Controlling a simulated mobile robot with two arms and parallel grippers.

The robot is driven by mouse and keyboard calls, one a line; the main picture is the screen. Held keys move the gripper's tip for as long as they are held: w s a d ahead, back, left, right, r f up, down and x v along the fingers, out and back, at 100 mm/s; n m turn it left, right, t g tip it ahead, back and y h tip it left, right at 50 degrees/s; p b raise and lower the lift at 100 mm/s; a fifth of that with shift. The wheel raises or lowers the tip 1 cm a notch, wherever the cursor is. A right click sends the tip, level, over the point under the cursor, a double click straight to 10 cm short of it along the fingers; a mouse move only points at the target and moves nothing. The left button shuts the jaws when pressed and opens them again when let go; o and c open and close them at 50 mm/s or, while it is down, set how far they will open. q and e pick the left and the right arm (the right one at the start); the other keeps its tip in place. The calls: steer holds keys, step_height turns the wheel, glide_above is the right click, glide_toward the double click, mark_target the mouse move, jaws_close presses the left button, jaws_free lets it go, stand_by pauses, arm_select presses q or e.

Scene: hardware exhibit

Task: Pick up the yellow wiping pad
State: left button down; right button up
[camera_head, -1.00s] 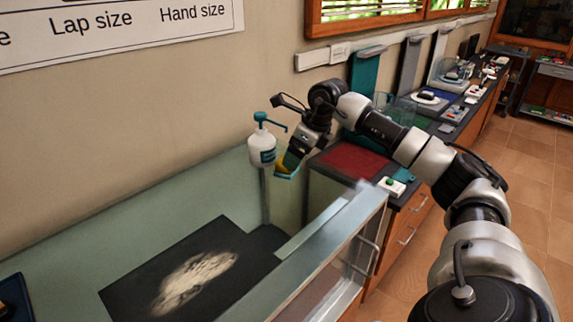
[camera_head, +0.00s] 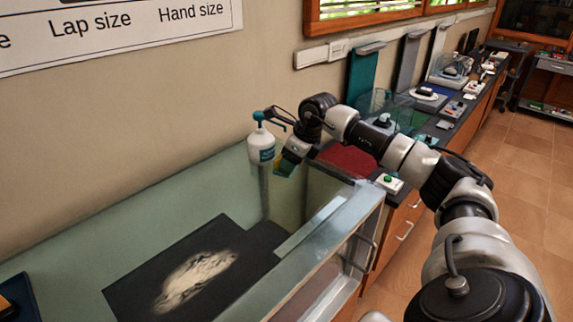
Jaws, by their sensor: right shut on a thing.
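My right gripper (camera_head: 288,160) is at the far right end of the glass-walled basin, beside the white pump bottle. It is shut on the yellow wiping pad (camera_head: 284,169), which shows only as a small yellow and teal patch below the fingers. Most of the pad is hidden by the gripper. My left gripper is not in view.
A white bottle with a teal pump (camera_head: 261,148) stands close left of the gripper. A dark mat with a pale smear (camera_head: 130,280) lies in the basin. A dark red mat (camera_head: 352,160) and a green-button box (camera_head: 388,183) are on the counter. A blue tray (camera_head: 28,308) is lower left.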

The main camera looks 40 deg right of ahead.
steer(key=shift+r, duration=0.6)
steer(key=r, duration=0.1)
steer(key=d+r+b, duration=0.1)
steer(key=r, duration=0.1)
steer(key=shift+d+r+b, duration=0.1)
steer(key=shift+r+b, duration=0.15)
steer(key=shift+b, duration=0.05)
steer(key=s+d+r, duration=0.1)
steer(key=d+r, duration=0.5)
steer(key=d, duration=0.4)
steer(key=shift+d+r+b, duration=0.15)
steer(key=shift+d+b, duration=0.1)
steer(key=shift+b, duration=0.05)
steer(key=shift+s, duration=0.1)
steer(key=o, duration=0.3)
steer(key=shift+c, duration=1.2)
